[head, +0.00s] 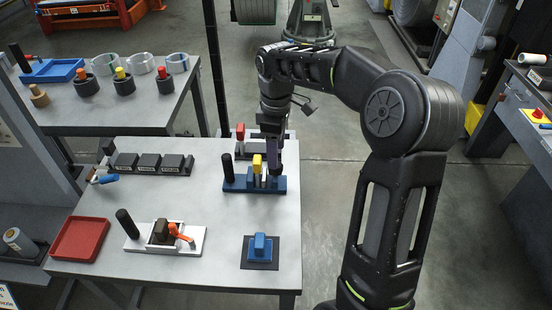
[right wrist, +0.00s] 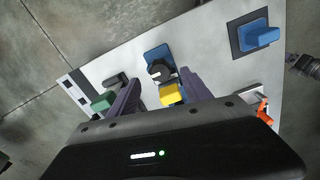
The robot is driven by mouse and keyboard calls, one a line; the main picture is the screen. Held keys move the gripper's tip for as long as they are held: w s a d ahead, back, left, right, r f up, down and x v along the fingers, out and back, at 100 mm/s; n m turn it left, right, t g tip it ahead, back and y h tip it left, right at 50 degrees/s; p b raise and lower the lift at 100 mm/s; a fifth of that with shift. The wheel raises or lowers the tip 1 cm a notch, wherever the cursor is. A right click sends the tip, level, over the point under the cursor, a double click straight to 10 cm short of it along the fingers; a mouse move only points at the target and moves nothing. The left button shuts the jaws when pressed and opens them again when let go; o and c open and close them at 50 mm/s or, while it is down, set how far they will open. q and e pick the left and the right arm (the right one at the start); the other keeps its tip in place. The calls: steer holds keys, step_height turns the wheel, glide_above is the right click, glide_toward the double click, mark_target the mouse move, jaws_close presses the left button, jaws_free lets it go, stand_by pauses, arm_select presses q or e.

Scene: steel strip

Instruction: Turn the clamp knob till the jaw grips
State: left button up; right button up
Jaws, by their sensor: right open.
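My right gripper (head: 270,172) points down over the blue-based fixture (head: 238,184) at the table's far right. The fixture carries a black upright post (head: 228,166) and a yellow-topped part (head: 257,164). In the right wrist view the purple fingers are open and apart, with the black round knob (right wrist: 160,72) and yellow block (right wrist: 172,95) between them. The yellow block lies close to the right-hand finger; contact cannot be told. A jaw on the fixture cannot be made out. My left gripper does not show.
A blue knob on a dark plate (head: 260,265) sits nearer. A white fixture (head: 134,243) with an orange lever (head: 180,234) and a red tray (head: 80,239) lie to the left. Dark blocks (head: 150,164) line the back left. A red-topped part (head: 240,131) stands behind the blue fixture.

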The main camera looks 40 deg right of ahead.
steer(key=shift+f, duration=2)
jaws_close()
